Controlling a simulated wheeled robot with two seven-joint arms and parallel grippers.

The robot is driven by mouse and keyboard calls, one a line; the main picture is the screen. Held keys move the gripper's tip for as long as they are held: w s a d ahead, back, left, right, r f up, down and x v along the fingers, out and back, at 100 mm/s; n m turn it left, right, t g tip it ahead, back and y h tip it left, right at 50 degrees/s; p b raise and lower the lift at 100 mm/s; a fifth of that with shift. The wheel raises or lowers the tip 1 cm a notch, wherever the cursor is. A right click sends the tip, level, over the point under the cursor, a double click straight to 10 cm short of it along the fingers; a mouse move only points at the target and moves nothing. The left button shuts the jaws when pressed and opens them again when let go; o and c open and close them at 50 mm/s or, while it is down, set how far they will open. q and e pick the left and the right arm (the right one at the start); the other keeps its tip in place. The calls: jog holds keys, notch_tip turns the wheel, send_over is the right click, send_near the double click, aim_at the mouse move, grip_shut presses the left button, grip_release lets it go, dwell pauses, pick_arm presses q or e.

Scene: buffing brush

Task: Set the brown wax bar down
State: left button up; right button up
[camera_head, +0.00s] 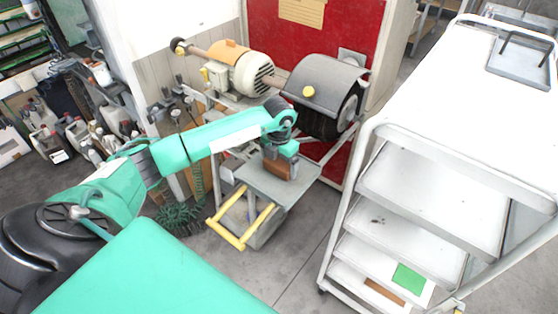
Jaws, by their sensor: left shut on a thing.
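The brown wax bar (279,169) is in my left gripper (280,153), below the buffing wheel. My left arm comes in from the left, and the gripper points down, shut on the bar. The bar is over or on a small grey platform (250,177); I cannot tell whether its underside touches the surface. The gripper covers the top of the bar. My right gripper is not in view.
The buffing machine with its motor (240,72) and hooded wheel (345,110) stands just behind. A yellow handle frame (240,240) is at the platform's front. A white shelf cart (425,190) stands right, with a green block (409,279) on a low shelf.

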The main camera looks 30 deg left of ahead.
aim_at(279, 162)
pick_arm(q)
jog(key=shift+f, duration=0.15)
jog(key=o, duration=0.8)
jog(key=shift+r, duration=0.2)
jog(key=shift+w+r+b, duration=0.1)
jog(key=shift+r+b, duration=0.25)
notch_tip(279, 162, up, 10)
jog(key=b, duration=0.3)
jog(key=shift+f+b, duration=0.15)
jog(key=shift+b, duration=0.15)
jog(key=shift+r, duration=0.8)
